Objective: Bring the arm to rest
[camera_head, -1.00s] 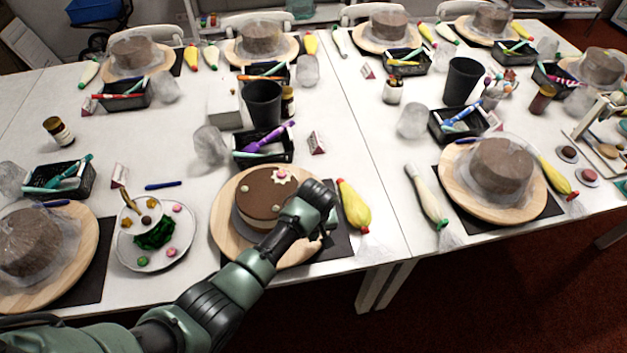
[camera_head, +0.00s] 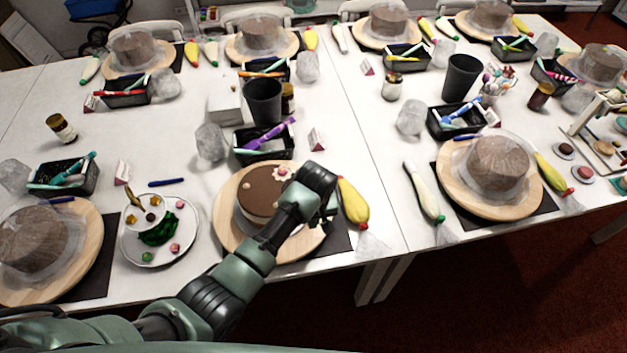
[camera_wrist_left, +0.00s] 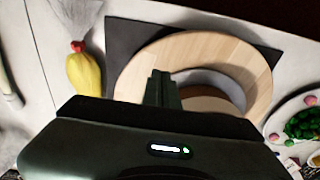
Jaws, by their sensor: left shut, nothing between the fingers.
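My left arm reaches in from the lower left in the head view. Its gripper (camera_head: 328,216) is over the right side of a round chocolate cake (camera_head: 262,193) on a wooden turntable (camera_head: 228,225). In the left wrist view the gripper fingers (camera_wrist_left: 161,88) are together with nothing between them. The turntable (camera_wrist_left: 255,62) and the brown cake edge (camera_wrist_left: 212,104) lie below and beyond them. The gripper hides part of the cake. My right gripper is not in view.
A yellow piping bag (camera_head: 352,202) lies just right of the gripper. A plate of decorations (camera_head: 185,245) is left of the turntable. A black tray (camera_head: 268,158) and a dark cup (camera_head: 263,103) stand behind. Wrapped cakes on boards (camera_head: 497,165) stand around the tables.

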